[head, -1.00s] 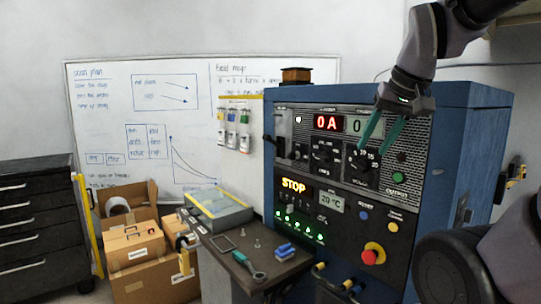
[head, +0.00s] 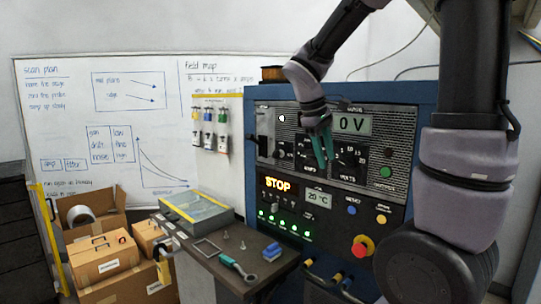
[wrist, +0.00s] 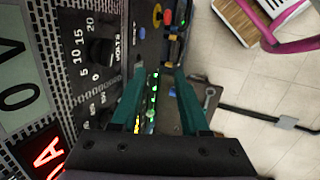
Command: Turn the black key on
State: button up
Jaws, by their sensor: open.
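The blue cabinet's black control panel (head: 292,215) faces me in the head view. A small dark control (head: 281,150) sits on its upper left; I cannot tell whether it is the black key. My gripper (head: 327,162) is open and empty, with teal fingers pointing down in front of the panel, left of the volts knob (head: 347,160). My wrist and fingers hide the amps display and the knob beside it. In the wrist view, my gripper (wrist: 160,72) has its fingers apart with nothing held, and the volts knob (wrist: 100,52) shows at upper left.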

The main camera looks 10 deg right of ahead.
jog(key=w+a+f+n+t+h, duration=0.1)
jog(key=w+a+f+n+h, duration=0.15)
jog(key=w+n, duration=0.2)
jog(key=w+a+f+n+h, duration=0.2)
jog(key=w+n+h, duration=0.15)
jog(key=w, duration=0.25)
jog(key=n+t+h, duration=0.5)
jog(key=n+t, duration=0.3)
jog(key=n, duration=0.2)
send_near(276, 155)
jog(key=x, duration=0.8)
jog(key=shift+w+r, duration=0.3)
jog(key=shift+w, duration=0.1)
grip_shut()
